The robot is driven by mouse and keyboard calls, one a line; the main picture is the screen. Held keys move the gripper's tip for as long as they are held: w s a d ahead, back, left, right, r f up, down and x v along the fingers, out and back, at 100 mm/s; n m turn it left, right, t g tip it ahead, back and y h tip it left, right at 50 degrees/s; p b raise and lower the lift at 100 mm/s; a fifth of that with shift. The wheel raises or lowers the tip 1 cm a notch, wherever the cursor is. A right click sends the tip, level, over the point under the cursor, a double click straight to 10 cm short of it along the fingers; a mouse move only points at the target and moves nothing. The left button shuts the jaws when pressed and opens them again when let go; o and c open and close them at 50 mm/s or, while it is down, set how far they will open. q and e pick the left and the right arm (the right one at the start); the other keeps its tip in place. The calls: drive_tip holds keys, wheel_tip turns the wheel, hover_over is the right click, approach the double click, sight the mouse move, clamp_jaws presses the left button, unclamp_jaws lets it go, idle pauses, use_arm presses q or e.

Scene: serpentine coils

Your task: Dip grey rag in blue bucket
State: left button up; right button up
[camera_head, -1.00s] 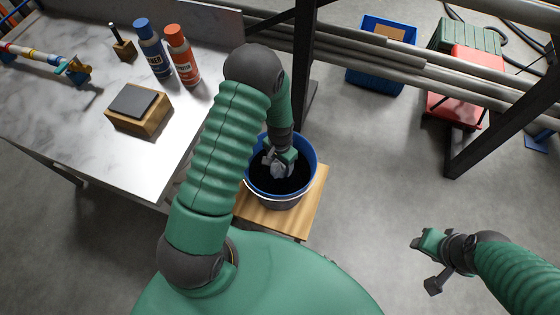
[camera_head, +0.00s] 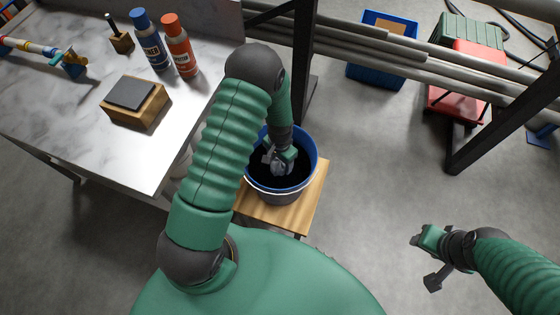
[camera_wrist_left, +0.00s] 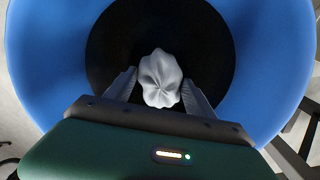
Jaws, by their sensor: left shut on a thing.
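The blue bucket (camera_head: 306,141) stands on a small wooden stand, with dark contents inside. In the left wrist view its blue inner wall (camera_wrist_left: 250,60) surrounds a dark round area. The crumpled grey rag (camera_wrist_left: 160,78) is between the fingers of my left gripper (camera_wrist_left: 160,90), which is shut on it. In the head view my left gripper (camera_head: 279,158) points down inside the bucket mouth, with the rag (camera_head: 280,168) at its tips. Whether the rag touches the dark contents I cannot tell. My right gripper (camera_head: 428,258) hangs over the floor at the right, apart from the bucket; its fingers look spread and empty.
The wooden stand (camera_head: 285,213) is beside a marble-topped bench (camera_head: 60,120). On the bench are a blue can (camera_head: 150,42), an orange can (camera_head: 181,50) and a wooden block with a dark top (camera_head: 137,103). A dark metal frame with pipes (camera_head: 400,55) stands behind.

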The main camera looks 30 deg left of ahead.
use_arm(q)
wheel_tip(320, 180, up, 13)
drive_tip(key=p, duration=1.1)
